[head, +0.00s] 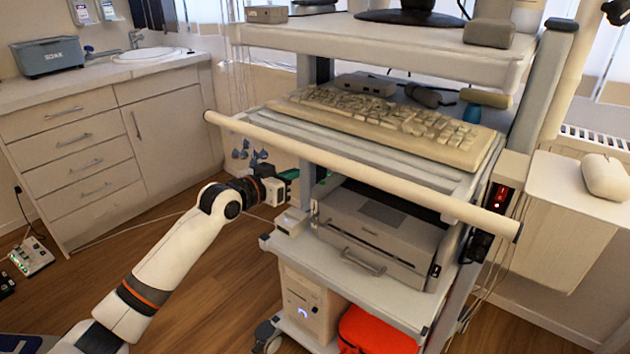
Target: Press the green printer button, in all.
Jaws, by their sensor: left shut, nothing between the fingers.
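A grey printer (375,236) sits on the middle shelf of a cart, its front with a handle facing me. My left arm reaches in from the left, and my left gripper (291,184) is shut and empty at the printer's left end, near the cart's left post. Small green patches show by the gripper; I cannot tell whether one is the printer button. No green button shows clearly on the printer's front. Whether the gripper touches anything is unclear. My right gripper is not in view.
The cart's long front rail (350,168) runs above the printer. A keyboard (395,125) lies on the shelf above. A white computer case (306,303) and a red bag (378,331) are below. A red switch (501,197) is at right. Floor at left is mostly clear.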

